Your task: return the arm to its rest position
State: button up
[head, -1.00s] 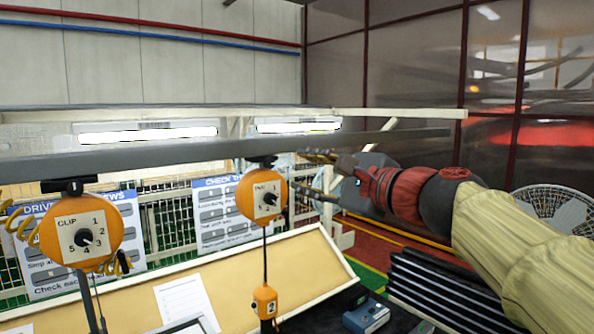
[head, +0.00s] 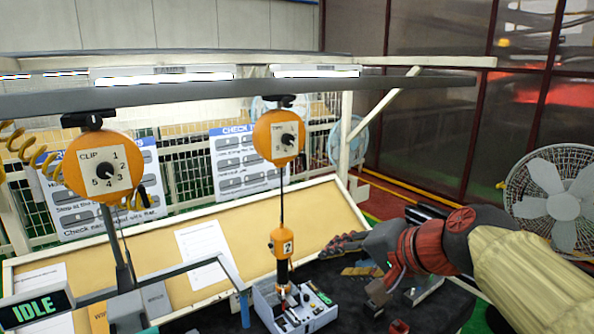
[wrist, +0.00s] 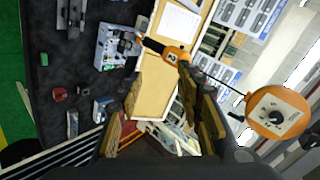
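My arm (head: 500,262) reaches in from the right in the head view, with its red and dark wrist low over the bench. My gripper (head: 352,268) is in front of the tan board, to the right of the hanging orange tool (head: 283,245). In the wrist view its two fingers stand wide apart with nothing between them, so my gripper (wrist: 163,92) is open and empty. The tan board shows beyond the gap.
Two orange balancers, CLIP (head: 102,170) and another (head: 278,136), hang from a grey rail (head: 200,92). A grey device (head: 295,308) stands on the dark bench (head: 385,262) under the tool. An IDLE sign (head: 36,308) is front left. A fan (head: 556,205) stands at right.

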jog(key=s+d+f+n+g+h+b, duration=0.1)
jog(key=s+f+b, duration=0.4)
jog(key=f, duration=0.7)
jog(key=s+d+f+n+g+h+b, duration=0.1)
jog(key=s+d+f+n+h+b, duration=0.2)
jog(key=s+d+f+b, duration=0.2)
jog(key=s+d+f+n+g+h+b, duration=0.1)
jog(key=s+d+f+n+b, duration=0.2)
jog(key=f, duration=1.5)
jog(key=shift+s+d+f+h+b, duration=0.5)
jog(key=shift+s+b, duration=1.5)
jog(key=shift+s, duration=1.3)
jog(key=shift+r, duration=0.1)
